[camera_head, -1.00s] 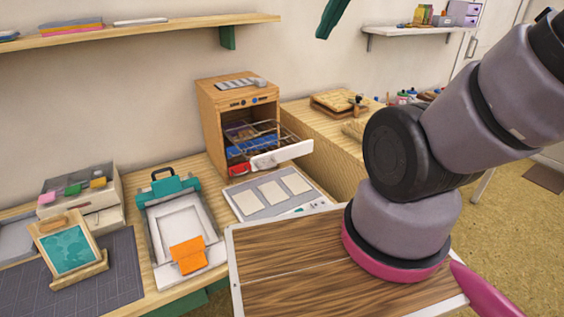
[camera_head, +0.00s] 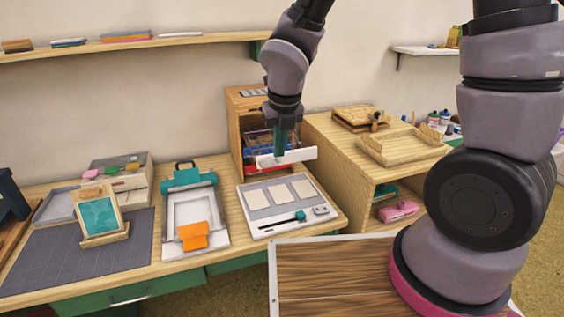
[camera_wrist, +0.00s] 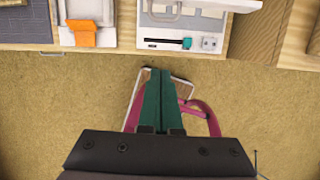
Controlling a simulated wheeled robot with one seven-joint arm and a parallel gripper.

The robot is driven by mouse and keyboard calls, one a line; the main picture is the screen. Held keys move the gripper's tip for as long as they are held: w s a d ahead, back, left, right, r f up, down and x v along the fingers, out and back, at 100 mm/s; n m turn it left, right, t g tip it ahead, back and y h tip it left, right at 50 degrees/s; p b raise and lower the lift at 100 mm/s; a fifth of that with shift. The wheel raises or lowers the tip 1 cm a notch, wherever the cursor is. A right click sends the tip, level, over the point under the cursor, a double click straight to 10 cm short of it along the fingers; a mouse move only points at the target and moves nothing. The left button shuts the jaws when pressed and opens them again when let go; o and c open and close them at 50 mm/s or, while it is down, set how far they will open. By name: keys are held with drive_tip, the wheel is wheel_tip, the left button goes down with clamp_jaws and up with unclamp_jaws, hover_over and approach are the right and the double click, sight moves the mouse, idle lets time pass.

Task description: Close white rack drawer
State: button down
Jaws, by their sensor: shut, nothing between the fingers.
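The white rack drawer front (camera_head: 303,154) stands out from a wooden cabinet (camera_head: 238,118) at the back of the counter in the head view. The drawer is pulled open; part of its rack and the cabinet opening are hidden behind my arm. My gripper (camera_head: 282,151) has green fingers that are together and empty. In the head view its tips overlap the drawer front; I cannot tell whether they touch it. In the wrist view the gripper (camera_wrist: 160,84) shows its shut fingers against the floor and a wood-topped surface.
A white board with pale pads (camera_head: 270,226) lies below the drawer. A teal and white press (camera_head: 192,240) holding an orange piece stands to its left. A wooden side cabinet (camera_head: 345,168) with a tray on top stands to the right. A shelf (camera_head: 205,38) runs above.

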drive_tip(key=w+a+f, duration=0.1)
drive_tip(key=w+f, duration=0.5)
drive_tip(key=f, duration=0.2)
drive_tip(key=shift+w+a+f, duration=0.15)
drive_tip(key=shift+a+f, duration=0.1)
drive_tip(key=shift+f, duration=0.1)
